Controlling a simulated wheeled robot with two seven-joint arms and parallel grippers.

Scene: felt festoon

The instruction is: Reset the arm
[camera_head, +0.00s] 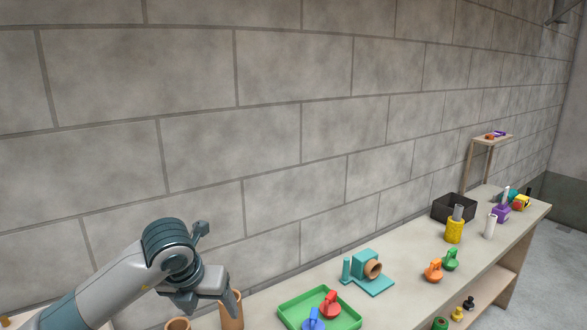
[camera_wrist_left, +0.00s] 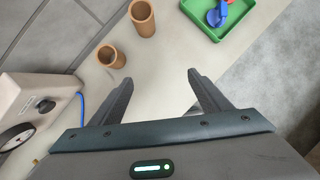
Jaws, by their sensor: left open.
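My left gripper (camera_head: 207,292) is over the near-left part of the long table (camera_head: 410,285), its arm coming in from the lower left. In the left wrist view the gripper (camera_wrist_left: 160,80) has its two fingers wide apart, with only bare table surface visible between them. It is open and empty. Two brown cups (camera_head: 232,312) (camera_head: 177,324) stand near the gripper. They also show in the left wrist view (camera_wrist_left: 141,18) (camera_wrist_left: 110,57), beyond the left finger. My right gripper is not in view.
A green tray (camera_head: 291,310) holds a red piece (camera_head: 330,303) and a blue piece (camera_head: 313,321). A teal fixture (camera_head: 368,283), orange (camera_head: 433,271) and green (camera_head: 451,259) pieces and a black bin (camera_head: 447,206) stand farther right. A grey box (camera_wrist_left: 30,107) is at left.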

